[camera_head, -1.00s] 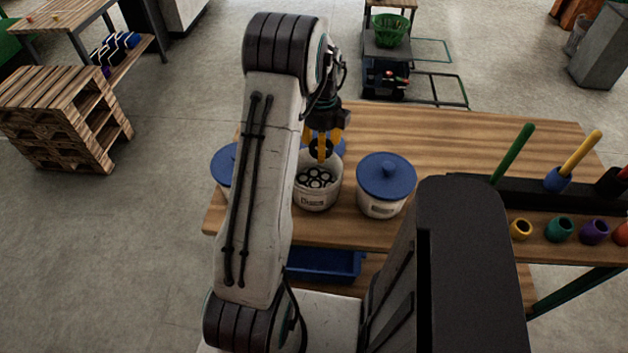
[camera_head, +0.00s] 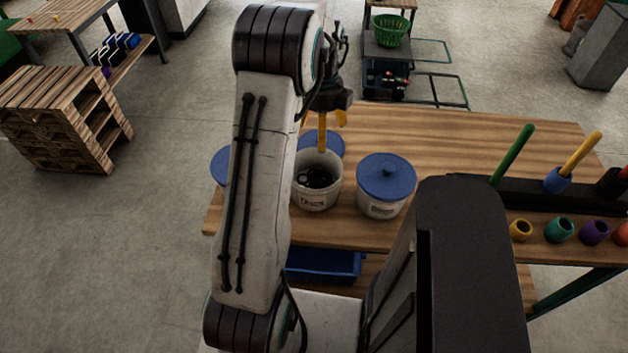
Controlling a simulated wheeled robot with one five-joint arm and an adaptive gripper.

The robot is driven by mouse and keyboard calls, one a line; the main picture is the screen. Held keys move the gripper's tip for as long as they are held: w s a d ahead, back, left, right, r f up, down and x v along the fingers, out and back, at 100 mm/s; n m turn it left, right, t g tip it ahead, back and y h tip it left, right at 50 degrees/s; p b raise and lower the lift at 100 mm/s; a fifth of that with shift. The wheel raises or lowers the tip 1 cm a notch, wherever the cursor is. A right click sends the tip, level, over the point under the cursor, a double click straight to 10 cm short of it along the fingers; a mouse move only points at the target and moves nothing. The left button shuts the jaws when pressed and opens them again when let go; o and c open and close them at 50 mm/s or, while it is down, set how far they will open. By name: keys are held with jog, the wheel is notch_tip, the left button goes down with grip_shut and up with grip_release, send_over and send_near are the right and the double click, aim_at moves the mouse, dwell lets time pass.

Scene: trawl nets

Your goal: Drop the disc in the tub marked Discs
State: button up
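The tub marked Discs (camera_head: 318,198) is white and open, and stands on the wooden bench just right of my arm. Its label is partly readable. Several black discs (camera_head: 318,177) lie inside it, and I cannot tell which of them is the task's disc. My gripper (camera_head: 331,134) is above the tub's back edge, with its yellow fingers spread apart. No disc shows between the fingers. My arm hides the left edge of the tub.
A white tub with a blue lid (camera_head: 386,180) stands to the right. Other blue lids (camera_head: 328,143) show behind and left of the tub. The bench (camera_head: 460,150) is clear behind the right tub.

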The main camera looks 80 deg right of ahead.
notch_tip(320, 180, up, 6)
jog(key=shift+r, duration=0.25)
dwell(1.0)
